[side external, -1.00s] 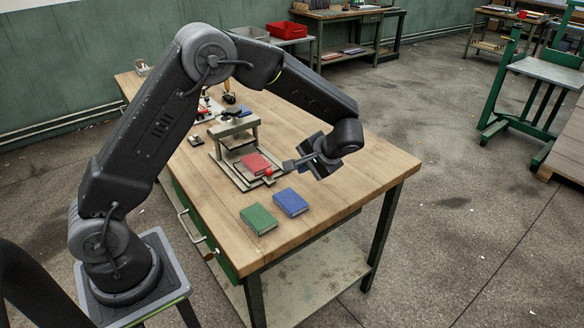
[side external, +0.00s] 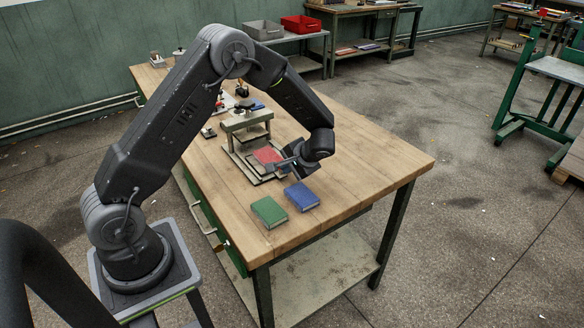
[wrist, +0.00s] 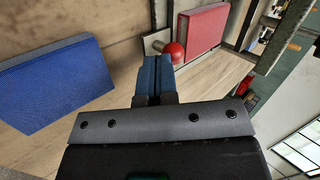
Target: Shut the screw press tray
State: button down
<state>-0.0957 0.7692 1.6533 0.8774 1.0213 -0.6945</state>
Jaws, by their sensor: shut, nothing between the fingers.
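The screw press (side external: 246,122) stands on the bench, with its tray (side external: 243,158) sticking out at the front. A red book (side external: 268,155) lies on the tray; it also shows in the wrist view (wrist: 203,28). The tray's red ball knob (wrist: 175,51) shows beside that book in the wrist view and is hidden behind my gripper in the side view. My gripper (side external: 278,166) is shut and empty, low at the tray's front. In the wrist view its blue fingertips (wrist: 155,62) are right by the knob; I cannot tell whether they touch.
A green book (side external: 269,212) and a blue book (side external: 301,196) lie on the bench in front of the tray. The blue book is also left of my fingers in the wrist view (wrist: 55,82). The bench's right side is clear (side external: 385,160). Small items stand behind the press.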

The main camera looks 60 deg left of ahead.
aim_at(267, 152)
jog(key=a, duration=1.2)
jog(key=shift+a, duration=0.35)
